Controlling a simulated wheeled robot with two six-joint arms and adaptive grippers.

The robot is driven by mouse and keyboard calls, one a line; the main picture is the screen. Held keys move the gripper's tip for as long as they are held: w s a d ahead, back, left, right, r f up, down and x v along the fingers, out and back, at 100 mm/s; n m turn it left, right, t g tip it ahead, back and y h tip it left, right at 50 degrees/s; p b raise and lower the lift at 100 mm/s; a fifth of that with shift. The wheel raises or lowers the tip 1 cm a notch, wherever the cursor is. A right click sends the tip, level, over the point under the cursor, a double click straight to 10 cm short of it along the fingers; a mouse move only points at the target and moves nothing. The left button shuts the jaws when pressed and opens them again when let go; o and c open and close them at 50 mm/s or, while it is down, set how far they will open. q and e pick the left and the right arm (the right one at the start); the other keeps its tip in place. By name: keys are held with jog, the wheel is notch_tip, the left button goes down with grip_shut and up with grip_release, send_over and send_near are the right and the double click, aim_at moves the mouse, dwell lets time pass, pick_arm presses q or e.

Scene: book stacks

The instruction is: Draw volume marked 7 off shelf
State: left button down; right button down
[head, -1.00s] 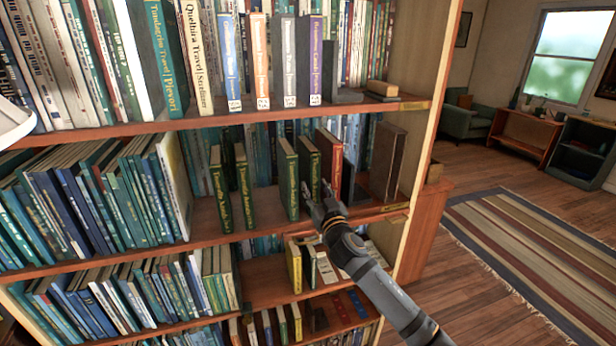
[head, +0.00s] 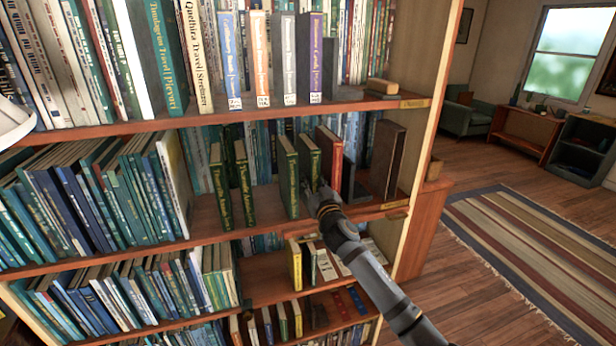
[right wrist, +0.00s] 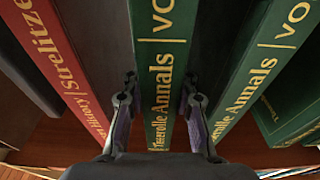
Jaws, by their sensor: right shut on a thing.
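My right gripper (head: 316,189) is at the middle shelf, shut on a green volume (head: 309,160) near its lower spine. In the right wrist view the gripper (right wrist: 160,105) has one finger on each side of this green spine (right wrist: 162,60). Its gold lettering reads "Annals" and "VO"; the number is out of frame there and too small to read in the head view. The volume stands upright on the shelf (head: 262,206). A matching green volume (head: 288,175) stands beside it on the left, and a red book (head: 329,155) on the right. My left gripper is not in view.
More green volumes (head: 243,182) stand further left on this shelf. A dark brown book (head: 388,160) stands near the right end. The shelf above (head: 200,120) and the lower shelves hold many books. Open floor with a striped rug (head: 530,240) lies to the right.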

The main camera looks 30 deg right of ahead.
jog(key=shift+r, duration=0.25)
jog(key=shift+r+p, duration=0.35)
jog(key=shift+r, duration=0.05)
jog(key=shift+s+a+f, duration=0.1)
jog(key=shift+s+f, duration=0.1)
jog(key=shift+s, duration=0.1)
jog(key=b+v, duration=0.1)
jog(key=v, duration=0.1)
jog(key=b+v, duration=0.1)
jog(key=v, duration=0.1)
jog(key=r+v, duration=0.1)
jog(key=v, duration=0.1)
jog(key=shift+s+a+b, duration=0.15)
jog(key=shift+s+b, duration=0.2)
jog(key=shift+b, duration=0.05)
jog(key=r+p+v, duration=0.1)
jog(key=p+v, duration=0.5)
jog(key=v, duration=0.4)
jog(key=shift+s+r, duration=0.3)
jog(key=shift+s, duration=0.1)
jog(key=shift+a, duration=0.1)
